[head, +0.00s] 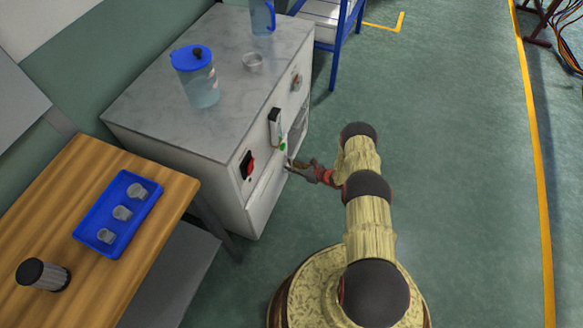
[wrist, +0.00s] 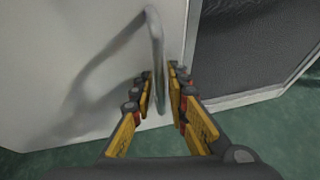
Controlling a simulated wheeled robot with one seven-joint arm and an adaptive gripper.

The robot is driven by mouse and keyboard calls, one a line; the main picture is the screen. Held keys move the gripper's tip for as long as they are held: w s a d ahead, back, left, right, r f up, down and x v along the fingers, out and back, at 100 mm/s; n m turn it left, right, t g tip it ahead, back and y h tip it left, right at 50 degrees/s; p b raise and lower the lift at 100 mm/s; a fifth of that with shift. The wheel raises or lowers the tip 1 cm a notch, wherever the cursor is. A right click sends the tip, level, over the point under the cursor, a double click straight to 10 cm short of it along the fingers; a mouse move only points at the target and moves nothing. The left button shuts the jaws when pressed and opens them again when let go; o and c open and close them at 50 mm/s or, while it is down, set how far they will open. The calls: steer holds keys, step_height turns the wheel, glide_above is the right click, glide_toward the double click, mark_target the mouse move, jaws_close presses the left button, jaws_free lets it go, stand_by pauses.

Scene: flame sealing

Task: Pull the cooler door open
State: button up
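The cooler is a white cabinet with a grey top (head: 150,110). Its white door (wrist: 70,60) fills the left of the wrist view and carries a thin metal bar handle (wrist: 155,35). My gripper (head: 291,164) is at the cabinet's front, low down. A dark surface shows right of the door's edge; I cannot tell whether the door is ajar.
A jug with a blue lid (head: 200,80), a small glass dish (head: 253,62) and another blue jug (head: 262,15) stand on the cabinet. A wooden table (head: 60,215) with a blue tray (head: 93,237) is at left. The green floor (head: 450,150) at right is clear.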

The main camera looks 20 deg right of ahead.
steer(key=c, duration=0.4)
jaws_close()
stand_by(0.4)
